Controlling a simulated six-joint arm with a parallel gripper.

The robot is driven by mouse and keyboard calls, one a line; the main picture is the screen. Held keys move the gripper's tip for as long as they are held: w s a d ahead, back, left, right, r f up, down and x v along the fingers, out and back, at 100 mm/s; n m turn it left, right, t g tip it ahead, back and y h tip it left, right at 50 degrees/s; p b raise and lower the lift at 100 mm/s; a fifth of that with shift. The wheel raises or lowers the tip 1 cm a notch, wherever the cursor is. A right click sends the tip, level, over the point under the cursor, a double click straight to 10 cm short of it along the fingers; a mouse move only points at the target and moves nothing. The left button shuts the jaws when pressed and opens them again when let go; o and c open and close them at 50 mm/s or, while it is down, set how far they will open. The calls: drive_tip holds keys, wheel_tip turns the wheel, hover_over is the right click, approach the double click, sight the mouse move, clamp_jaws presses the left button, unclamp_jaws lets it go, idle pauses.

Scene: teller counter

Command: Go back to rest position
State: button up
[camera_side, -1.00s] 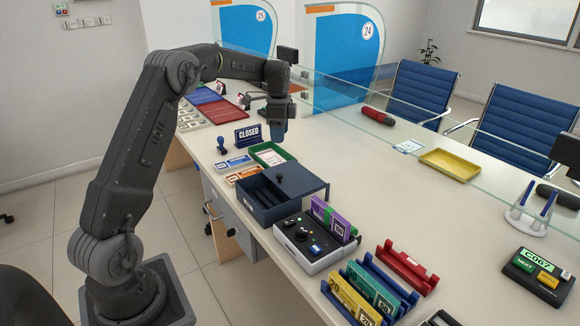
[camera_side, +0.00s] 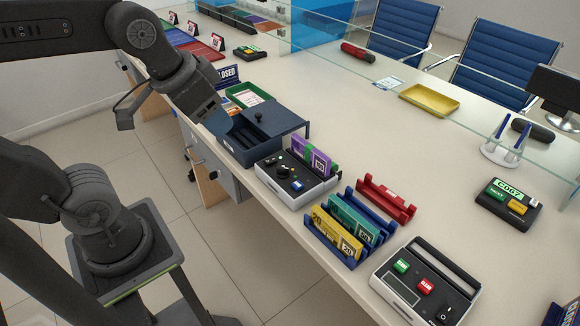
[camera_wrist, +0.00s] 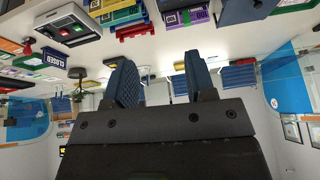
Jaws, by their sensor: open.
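My gripper (camera_side: 217,124) hangs at the upper left in the side view, with its blue fingertips pointing down and right. It overlaps the left corner of the navy box (camera_side: 240,155) in the picture; the height between them cannot be told. In the wrist view my gripper (camera_wrist: 161,75) shows two blue fingers standing well apart, with nothing between them. The wrist view looks upside down, with the counter at its top. My arm is bent back on the left, partly cut off by the frame.
The counter (camera_side: 340,110) holds a green tray (camera_side: 235,104), a controller with knobs (camera_side: 291,184), bundle racks (camera_side: 352,262), a red rack (camera_side: 390,203) and a white button device (camera_side: 402,296). A yellow tray (camera_side: 430,100) lies by the glass. The floor (camera_side: 170,215) left of the counter is open.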

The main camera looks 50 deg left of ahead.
drive_tip(key=shift+s+d+f+n, duration=0.2)
drive_tip(key=shift+s+f, duration=0.15)
drive_tip(key=shift+s, duration=0.2)
drive_tip(key=shift+s+d+f+n, duration=0.1)
drive_tip(key=shift+s+d+f, duration=0.15)
drive_tip(key=shift+s, duration=0.25)
